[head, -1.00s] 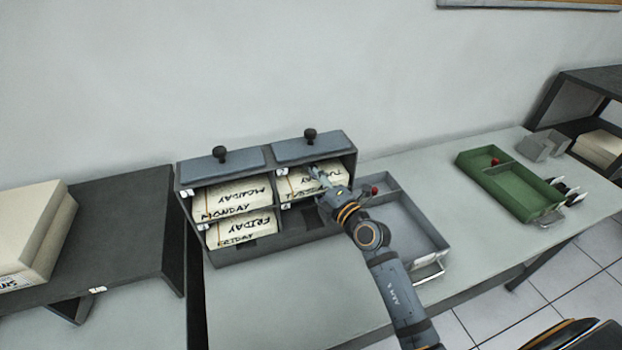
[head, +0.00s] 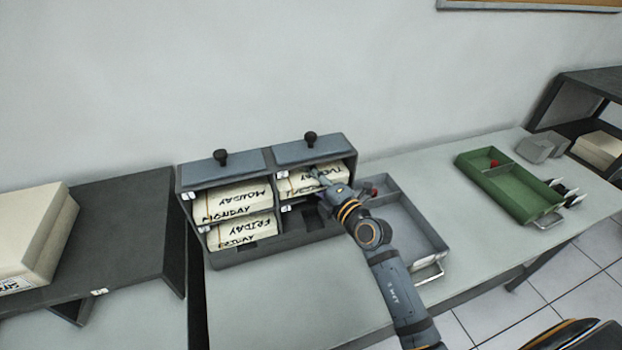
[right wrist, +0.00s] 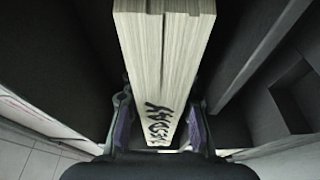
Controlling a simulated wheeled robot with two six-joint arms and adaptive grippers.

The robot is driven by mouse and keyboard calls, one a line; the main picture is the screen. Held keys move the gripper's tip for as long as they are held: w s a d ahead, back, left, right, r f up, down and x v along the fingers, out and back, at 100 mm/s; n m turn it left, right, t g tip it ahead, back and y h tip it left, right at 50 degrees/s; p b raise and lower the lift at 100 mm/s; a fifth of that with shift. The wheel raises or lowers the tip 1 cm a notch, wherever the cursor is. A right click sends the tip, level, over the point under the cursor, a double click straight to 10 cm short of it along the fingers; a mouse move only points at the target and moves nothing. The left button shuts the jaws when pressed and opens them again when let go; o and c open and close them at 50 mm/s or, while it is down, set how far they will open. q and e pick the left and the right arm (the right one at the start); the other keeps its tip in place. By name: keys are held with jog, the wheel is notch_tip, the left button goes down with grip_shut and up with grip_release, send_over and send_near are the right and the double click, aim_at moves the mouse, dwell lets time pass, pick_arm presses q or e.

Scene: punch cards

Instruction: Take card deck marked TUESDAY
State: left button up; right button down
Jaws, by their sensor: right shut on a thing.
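The TUESDAY card deck (head: 301,182) is a cream block with black lettering in the upper right compartment of the grey card cabinet (head: 233,256). My right gripper (head: 318,177) is at the front of that compartment, shut on the deck. In the right wrist view the deck (right wrist: 165,70) stands between the two fingers (right wrist: 160,138), with part of its lettering showing. My left gripper is in neither view.
The MONDAY deck (head: 235,201) and FRIDAY deck (head: 243,231) fill the left compartments. The lower right compartment looks empty. A grey tray (head: 418,220) stands right of the cabinet, a green tray (head: 528,203) farther right. Bare table lies in front.

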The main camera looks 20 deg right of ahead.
notch_tip(320, 180, up, 2)
jog(key=shift+r, duration=0.2)
jog(key=s+p, duration=0.1)
jog(key=s, duration=1.7)
jog(key=shift+d+f+p, duration=0.15)
jog(key=shift+d+p, duration=0.15)
jog(key=shift+p, duration=0.1)
